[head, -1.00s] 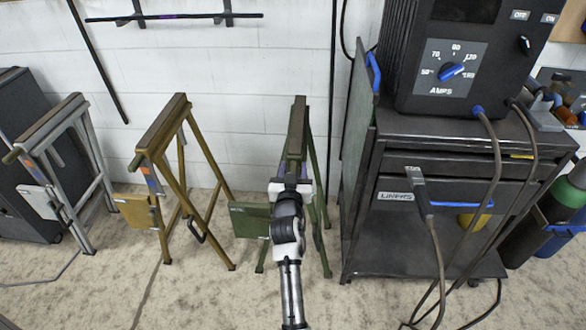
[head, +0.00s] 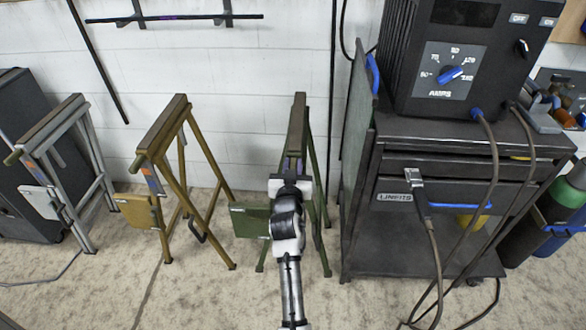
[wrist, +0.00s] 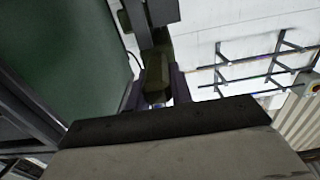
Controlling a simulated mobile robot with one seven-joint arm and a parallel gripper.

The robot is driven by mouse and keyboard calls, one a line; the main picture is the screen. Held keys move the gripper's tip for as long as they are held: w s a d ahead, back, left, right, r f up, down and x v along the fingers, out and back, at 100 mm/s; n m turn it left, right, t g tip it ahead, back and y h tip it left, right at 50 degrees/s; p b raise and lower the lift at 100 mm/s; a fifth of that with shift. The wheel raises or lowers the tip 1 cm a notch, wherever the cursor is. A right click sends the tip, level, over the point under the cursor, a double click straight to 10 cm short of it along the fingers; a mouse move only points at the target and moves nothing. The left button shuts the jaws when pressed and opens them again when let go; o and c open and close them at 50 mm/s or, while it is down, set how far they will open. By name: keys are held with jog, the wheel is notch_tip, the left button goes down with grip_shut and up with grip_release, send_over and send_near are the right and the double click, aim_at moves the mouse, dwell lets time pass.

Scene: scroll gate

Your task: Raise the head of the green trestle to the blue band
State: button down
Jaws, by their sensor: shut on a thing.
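The green trestle (head: 297,125) stands near the middle of the head view, its head a long dark olive beam pointing toward me. My gripper (head: 291,174) is at the near end of this head. In the wrist view, my gripper (wrist: 155,98) has its dark purple-edged fingers on both sides of an olive part of the head (wrist: 157,72), shut on it. My wrist and gripper hide the near post, so no blue band on the green trestle shows. A green plate (head: 250,220) is low on its left side.
A yellow trestle (head: 168,125) and a grey trestle (head: 52,125) stand to the left. A dark cart (head: 450,140) carrying a welder (head: 465,60) is close on the right, with hanging cables. A white wall is behind; the floor in front is mostly clear.

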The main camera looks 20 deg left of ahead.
notch_tip(320, 180, up, 4)
jog(key=shift+f, duration=0.1)
jog(key=c, duration=1.2)
grip_release()
jog(key=shift+c, duration=0.2)
jog(key=shift+f, duration=0.25)
jog(key=shift+s+d+f, duration=0.1)
jog(key=shift+s, duration=0.2)
jog(key=b+v, duration=0.3)
jog(key=v, duration=1)
jog(key=shift+s, duration=0.1)
